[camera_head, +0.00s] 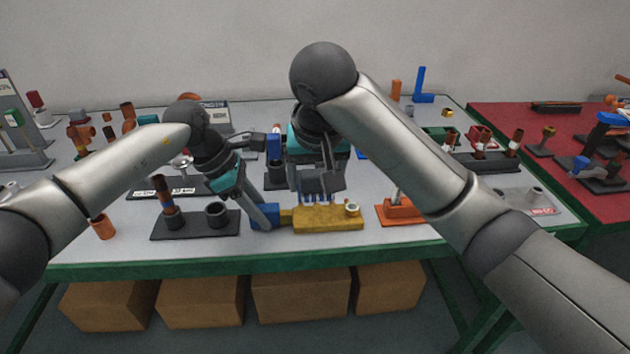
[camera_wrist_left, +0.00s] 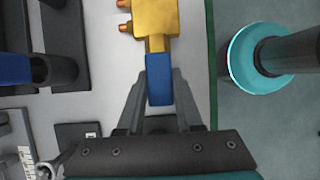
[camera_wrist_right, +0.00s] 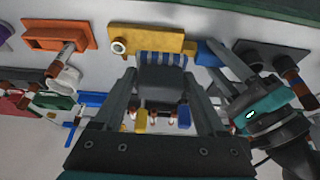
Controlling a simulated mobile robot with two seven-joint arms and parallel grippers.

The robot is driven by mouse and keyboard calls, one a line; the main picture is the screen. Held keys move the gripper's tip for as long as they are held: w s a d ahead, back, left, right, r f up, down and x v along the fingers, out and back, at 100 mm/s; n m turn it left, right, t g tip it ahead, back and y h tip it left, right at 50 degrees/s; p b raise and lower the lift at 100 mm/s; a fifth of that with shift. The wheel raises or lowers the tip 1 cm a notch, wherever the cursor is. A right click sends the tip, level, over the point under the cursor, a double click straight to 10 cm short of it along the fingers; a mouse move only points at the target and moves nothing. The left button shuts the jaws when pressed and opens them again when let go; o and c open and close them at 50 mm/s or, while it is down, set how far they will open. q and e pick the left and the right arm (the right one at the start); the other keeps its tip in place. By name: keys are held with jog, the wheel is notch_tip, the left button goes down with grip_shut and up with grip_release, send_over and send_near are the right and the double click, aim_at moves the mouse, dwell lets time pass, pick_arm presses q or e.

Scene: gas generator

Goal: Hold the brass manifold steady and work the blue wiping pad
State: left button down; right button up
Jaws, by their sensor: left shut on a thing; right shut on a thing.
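The brass manifold (camera_head: 330,218) lies near the table's front edge; it also shows in the left wrist view (camera_wrist_left: 155,17) and right wrist view (camera_wrist_right: 150,40). My left gripper (camera_head: 265,213) is shut on the blue block (camera_wrist_left: 159,80) at the manifold's left end. My right gripper (camera_head: 318,182) is above the manifold, shut on a dark grey block (camera_wrist_right: 162,78) with blue strips (camera_wrist_right: 163,58) along its lower edge. The strips are at the manifold's top edge; I cannot tell if they touch it. No separate flat blue pad is clear.
Left of the manifold is a dark stand (camera_head: 195,224) with upright cylinders. Right of it is an orange block (camera_head: 400,212). The green front edge (camera_head: 300,258) of the table is close. A red table (camera_head: 500,125) stands at the right.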

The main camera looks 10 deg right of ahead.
pick_arm(q)
jog(key=shift+c, duration=2.4)
grip_release()
jog(key=shift+r, duration=0.1)
jog(key=v, duration=1.1)
jog(key=shift+a+r, duration=0.2)
jog(key=shift+r, duration=0.15)
jog(key=shift+s, duration=0.1)
